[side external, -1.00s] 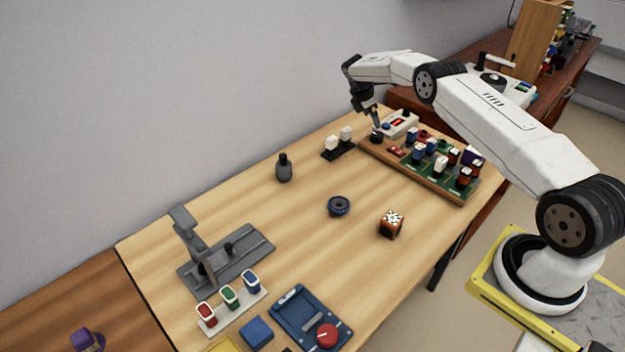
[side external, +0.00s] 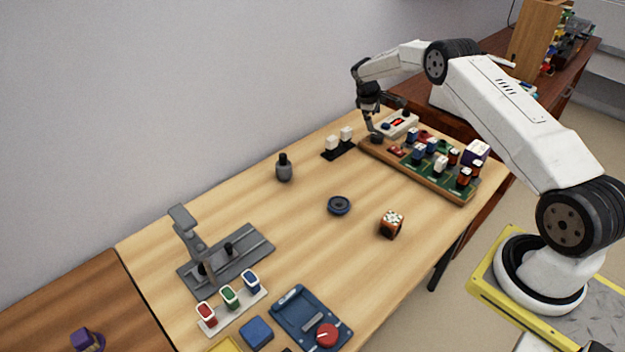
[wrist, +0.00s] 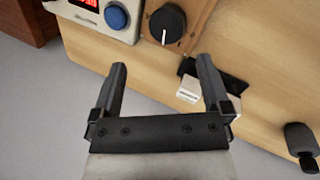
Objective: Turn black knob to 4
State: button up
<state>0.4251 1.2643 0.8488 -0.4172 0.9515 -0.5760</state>
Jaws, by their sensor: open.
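The black knob (wrist: 168,22) sits at the end of a wooden board (wrist: 200,10) at the top of the wrist view, with a white pointer line on it. In the side view the knob (side external: 377,138) is at the board's near-left corner, beside my gripper (side external: 388,118). In the wrist view my gripper (wrist: 160,75) is open and empty, its two fingers spread below the knob and apart from it in the picture. No numbers around the knob are legible.
A white box (wrist: 100,15) with a red display and blue button (wrist: 117,15) stands next to the knob. A white switch on a black base (wrist: 190,88) is by the right finger. Several coloured blocks stand along the board (side external: 455,192). The table's middle holds a dark ring (side external: 339,206).

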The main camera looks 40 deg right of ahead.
aim_at(377, 135)
jog(key=s+m+t, duration=0.1)
jog(key=m, duration=0.4)
jog(key=s+m+t, duration=0.1)
jog(key=m, duration=0.4)
jog(key=s+a+m+t, duration=0.1)
jog(key=m, duration=0.4)
jog(key=shift+r+m, duration=0.2)
jog(key=shift+m, duration=0.1)
jog(key=shift+d+f, duration=0.1)
jog(key=shift+f, duration=0.1)
jog(key=shift+x, duration=3.7)
jog(key=c, duration=1.3)
